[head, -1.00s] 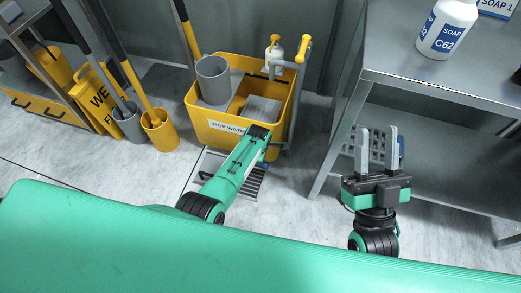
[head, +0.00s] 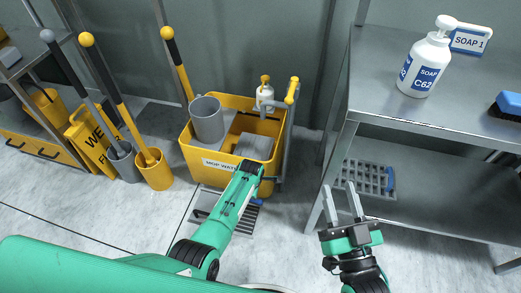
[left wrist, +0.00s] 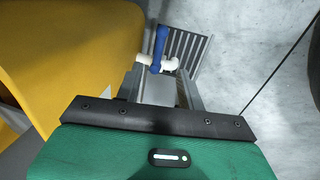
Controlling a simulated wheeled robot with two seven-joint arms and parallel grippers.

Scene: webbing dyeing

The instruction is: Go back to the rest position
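My right gripper (head: 342,204) is in the lower right of the head view. Its two grey fingers point up and stand apart with nothing between them, in front of the metal table. My left arm (head: 228,212) reaches up toward the front of the yellow mop bucket (head: 210,169). Its fingers are hidden in the head view.
A steel table (head: 390,108) at right holds a white soap bottle (head: 422,66), a SOAP 1 sign (head: 470,40) and a blue brush (head: 508,106). A yellow wet-floor sign (head: 90,140) and mop holders (head: 154,172) stand left. Bare floor lies between bucket and table.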

